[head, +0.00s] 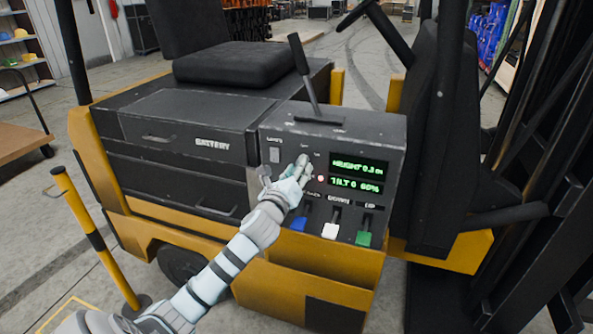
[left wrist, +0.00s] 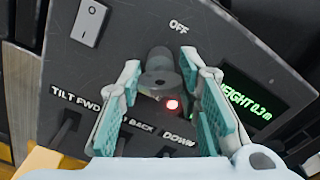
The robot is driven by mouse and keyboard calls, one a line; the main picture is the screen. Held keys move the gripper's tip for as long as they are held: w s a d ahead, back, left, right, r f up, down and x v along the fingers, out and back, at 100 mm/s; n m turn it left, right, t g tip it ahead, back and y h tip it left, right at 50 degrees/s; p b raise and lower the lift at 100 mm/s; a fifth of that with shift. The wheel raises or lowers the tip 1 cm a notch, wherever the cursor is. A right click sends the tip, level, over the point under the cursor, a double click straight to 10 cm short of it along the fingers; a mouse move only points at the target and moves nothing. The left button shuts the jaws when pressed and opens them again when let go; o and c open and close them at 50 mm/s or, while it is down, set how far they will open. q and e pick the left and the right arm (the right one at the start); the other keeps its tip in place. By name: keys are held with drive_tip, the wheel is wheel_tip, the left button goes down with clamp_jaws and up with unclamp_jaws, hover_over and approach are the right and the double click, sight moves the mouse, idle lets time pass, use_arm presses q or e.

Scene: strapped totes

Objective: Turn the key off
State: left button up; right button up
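The key (left wrist: 160,75) is a dark grey, rounded piece on the control panel (left wrist: 225,50), below the label "OFF". It shows in the left wrist view. In the head view my left gripper hides it. My left gripper (left wrist: 161,72) has its two teal-padded fingers spread, one on each side of the key, with the tips close to it. I cannot tell whether either finger touches it. In the head view the gripper (head: 300,168) is at the panel front, left of the green displays. A red light (left wrist: 172,104) glows just below the key. My right gripper is not in view.
A rocker switch (head: 274,155) sits left of the gripper. Blue (head: 299,222), white (head: 330,230) and green (head: 363,238) levers stick out below. The display (head: 357,167) reads a height and a tilt. A yellow post (head: 95,235) stands at the left.

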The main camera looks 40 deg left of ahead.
use_arm(q)
drive_tip(key=shift+c, duration=1.4)
drive_tip(key=n+p, duration=0.1)
drive_tip(key=n, duration=0.1)
drive_tip(key=shift+n, duration=0.4)
drive_tip(key=n+p, duration=0.1)
drive_tip(key=n, duration=0.1)
drive_tip(key=shift+n, duration=0.4)
drive_tip(key=n, duration=0.3)
drive_tip(key=shift+f, duration=0.1)
drive_tip(key=shift+n, duration=1.7)
